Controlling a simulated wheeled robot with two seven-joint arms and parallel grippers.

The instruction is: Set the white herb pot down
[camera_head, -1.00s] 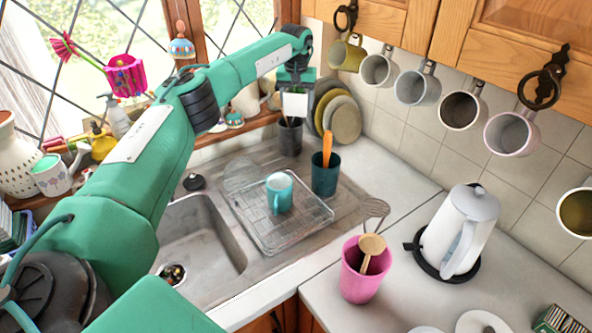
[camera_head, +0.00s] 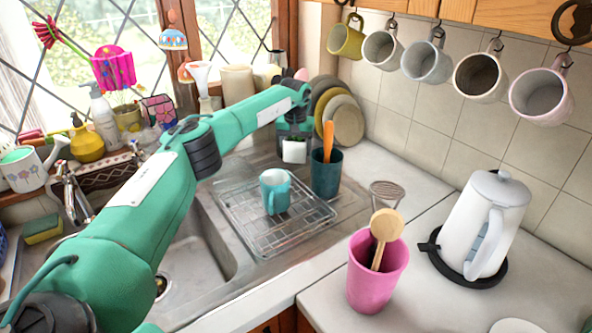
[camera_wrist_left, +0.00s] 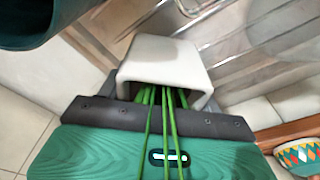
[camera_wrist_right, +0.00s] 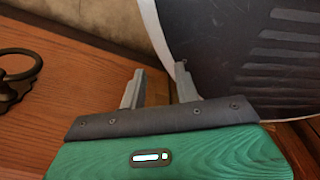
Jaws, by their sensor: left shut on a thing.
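The white herb pot (camera_head: 294,151) is small and squarish, held by my left gripper (camera_head: 294,132) behind the drying rack. In the left wrist view the white pot (camera_wrist_left: 165,60) sits between the fingers, with green stems reaching toward the palm. My left gripper (camera_wrist_left: 162,88) is shut on it. The pot's base is hidden, so I cannot tell whether it touches the surface below. My right gripper (camera_wrist_right: 158,88) shows only in its wrist view; its fingers are apart with nothing between them.
A dark teal utensil holder (camera_head: 325,178) stands just right of the pot. A teal mug (camera_head: 275,192) sits on the wire drying rack (camera_head: 300,230). Stacked plates (camera_head: 347,122) lean behind. A pink pot (camera_head: 372,285) and white kettle (camera_head: 485,225) stand on the right counter.

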